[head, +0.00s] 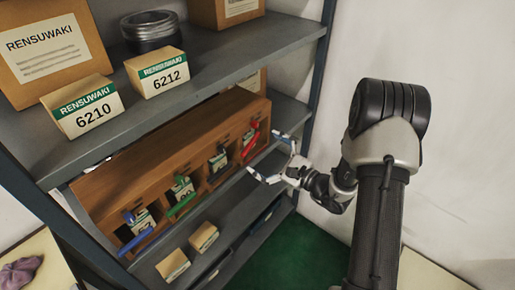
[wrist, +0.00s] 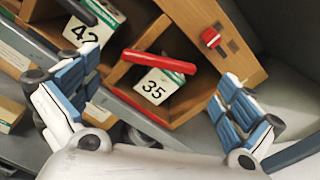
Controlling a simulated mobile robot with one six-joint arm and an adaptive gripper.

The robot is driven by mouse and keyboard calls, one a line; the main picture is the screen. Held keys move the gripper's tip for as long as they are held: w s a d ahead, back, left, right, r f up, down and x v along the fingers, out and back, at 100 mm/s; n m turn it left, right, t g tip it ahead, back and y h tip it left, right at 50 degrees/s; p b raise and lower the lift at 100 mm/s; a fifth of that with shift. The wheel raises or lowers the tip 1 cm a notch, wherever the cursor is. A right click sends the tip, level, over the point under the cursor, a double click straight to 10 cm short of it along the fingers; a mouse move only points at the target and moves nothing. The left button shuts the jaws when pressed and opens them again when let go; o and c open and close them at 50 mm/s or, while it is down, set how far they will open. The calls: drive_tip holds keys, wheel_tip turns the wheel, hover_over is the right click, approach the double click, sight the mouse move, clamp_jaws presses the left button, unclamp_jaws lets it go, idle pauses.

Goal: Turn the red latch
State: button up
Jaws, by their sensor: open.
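The red latch (wrist: 211,38) is a small red block on the wooden face, right of a compartment in the wrist view. In the head view it shows at the right end of the wooden rack (head: 255,124). A red bar (wrist: 160,62) lies across the front of that compartment, above the label of a box marked 35 (wrist: 157,88). My gripper (head: 267,155) is open and empty in front of the rack's right end. In the wrist view its fingers (wrist: 159,68) spread to either side of the red bar, and the latch lies beyond the right fingertip, apparently untouched.
The wooden rack (head: 150,163) has other compartments with green and blue bars (head: 135,242). An upper shelf (head: 215,50) overhangs it, with boxes and a dark round container (head: 150,32). Two small boxes (head: 203,237) lie below. A shelf post (head: 318,75) stands close on the right.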

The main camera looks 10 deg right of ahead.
drive_tip(key=v, duration=0.8)
drive_tip(key=shift+s+d, duration=0.25)
drive_tip(key=shift+s, duration=0.05)
